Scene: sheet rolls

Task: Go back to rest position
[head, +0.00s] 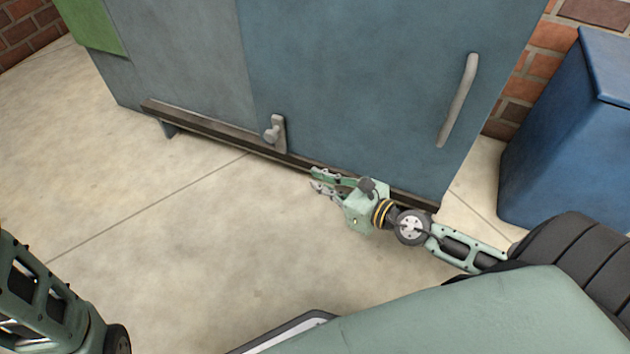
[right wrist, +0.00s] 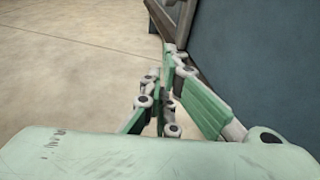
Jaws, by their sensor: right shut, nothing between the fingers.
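My right gripper (head: 318,181) is in front of the lower part of a blue-grey cabinet (head: 345,75), near its dark bottom rail. It points left along the cabinet front and is shut with nothing between its fingers. In the right wrist view the gripper (right wrist: 168,70) shows its green fingers close together, with the cabinet wall (right wrist: 250,60) to the right. My left arm shows at the lower left of the head view, but its gripper is out of the picture.
The cabinet has a grey latch (head: 275,131) by the rail and a long handle (head: 458,100) at right. A blue bin (head: 560,140) stands at right by a brick wall (head: 532,70). The concrete floor (head: 180,230) at left and centre is clear.

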